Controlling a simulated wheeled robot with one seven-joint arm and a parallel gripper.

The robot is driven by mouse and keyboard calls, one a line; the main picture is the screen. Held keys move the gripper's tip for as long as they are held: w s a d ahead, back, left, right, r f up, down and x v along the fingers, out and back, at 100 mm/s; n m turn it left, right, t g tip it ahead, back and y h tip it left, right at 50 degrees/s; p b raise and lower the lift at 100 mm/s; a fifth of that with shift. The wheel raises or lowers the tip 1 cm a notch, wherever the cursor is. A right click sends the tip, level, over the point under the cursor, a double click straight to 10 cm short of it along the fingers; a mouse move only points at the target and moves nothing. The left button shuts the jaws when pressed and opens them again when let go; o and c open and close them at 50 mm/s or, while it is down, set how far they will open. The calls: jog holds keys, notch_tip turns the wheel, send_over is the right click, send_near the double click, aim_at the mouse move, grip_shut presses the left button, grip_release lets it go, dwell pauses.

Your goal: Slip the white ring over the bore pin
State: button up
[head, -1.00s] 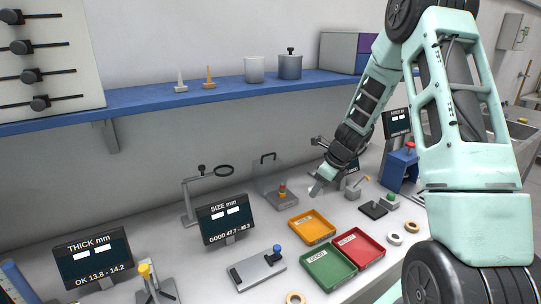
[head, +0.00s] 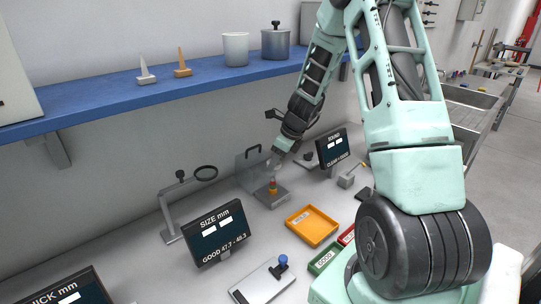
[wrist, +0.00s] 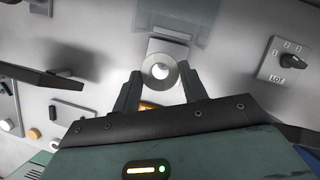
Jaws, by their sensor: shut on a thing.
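My gripper (head: 275,161) is shut on the white ring (wrist: 147,68), which sits flat between the fingertips in the wrist view, its hole facing the camera. In the head view the ring is too small to make out. The bore pin (head: 272,188), with red and orange bands, stands on a small grey plate (head: 281,200) near the back wall. My fingertips are just above the pin in the head view. In the wrist view the ring covers the pin, and part of the grey fixture (wrist: 170,47) shows beyond it. I cannot tell whether ring and pin touch.
A clear guard (head: 246,170) stands behind the pin. The SIZE display (head: 217,234) and a magnifier stand (head: 172,217) are to the left, the SOUND display (head: 333,148) to the right. An orange tray (head: 311,226) lies in front. A shelf (head: 110,104) runs above.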

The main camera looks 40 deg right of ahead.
jog(key=shift+w, duration=0.15)
jog(key=shift+f, duration=0.2)
jog(key=shift+f+b, duration=2.95)
jog(key=shift+f, duration=0.2)
jog(key=o, duration=1)
jog(key=shift+o, duration=0.2)
jog(key=shift+r, duration=0.1)
